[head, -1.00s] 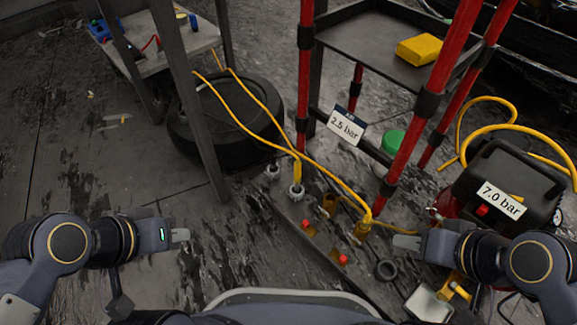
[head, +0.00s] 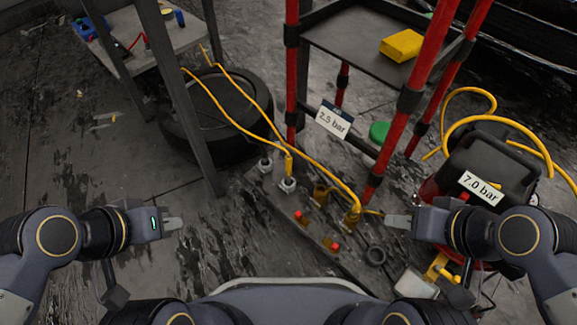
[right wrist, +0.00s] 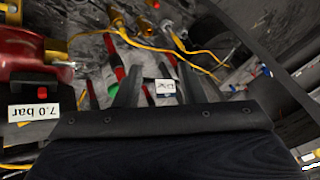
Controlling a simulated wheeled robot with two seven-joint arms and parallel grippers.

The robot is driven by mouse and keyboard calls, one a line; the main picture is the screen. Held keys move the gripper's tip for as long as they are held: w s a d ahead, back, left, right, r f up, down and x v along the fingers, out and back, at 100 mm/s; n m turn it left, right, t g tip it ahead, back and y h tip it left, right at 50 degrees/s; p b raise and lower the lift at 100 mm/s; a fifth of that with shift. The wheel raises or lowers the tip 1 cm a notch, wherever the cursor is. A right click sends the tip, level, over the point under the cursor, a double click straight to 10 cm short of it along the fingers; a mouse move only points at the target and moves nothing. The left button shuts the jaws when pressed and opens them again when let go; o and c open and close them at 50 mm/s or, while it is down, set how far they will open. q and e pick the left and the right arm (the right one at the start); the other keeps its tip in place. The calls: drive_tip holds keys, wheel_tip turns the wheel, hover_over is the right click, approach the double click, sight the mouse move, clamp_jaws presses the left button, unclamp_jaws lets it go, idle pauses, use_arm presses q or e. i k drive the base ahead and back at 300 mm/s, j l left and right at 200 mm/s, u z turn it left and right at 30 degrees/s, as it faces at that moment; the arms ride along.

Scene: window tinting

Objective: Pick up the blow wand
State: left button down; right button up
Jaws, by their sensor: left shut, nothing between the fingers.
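I cannot make out a blow wand for certain in either view. Yellow hoses (head: 240,125) run across to metal fittings (head: 352,217) on a floor plate (head: 318,232) in the middle of the head view. My left gripper (head: 173,224) is shut and empty, over bare floor left of the plate. My right gripper (head: 398,221) is right of the fittings and apart from them in the picture. In the right wrist view its two fingers (right wrist: 157,85) stand apart with nothing held between them.
A red-legged cart (head: 350,50) carries a yellow block (head: 401,45). A black and red compressor (head: 490,160) labelled 7.0 bar stands at right. A tyre (head: 215,120) and a small table (head: 150,35) are at upper left. The floor at left is mostly clear.

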sight(287, 159)
drive_tip(key=i+j+z, duration=0.1)
drive_tip(key=j, duration=0.25)
drive_tip(key=i+j+z, duration=0.1)
drive_tip(key=i+j, duration=0.15)
drive_tip(key=j, duration=0.15)
drive_tip(key=i+j, duration=0.15)
drive_tip(key=j, duration=0.25)
drive_tip(key=i+j+z, duration=0.15)
drive_tip(key=j, duration=0.25)
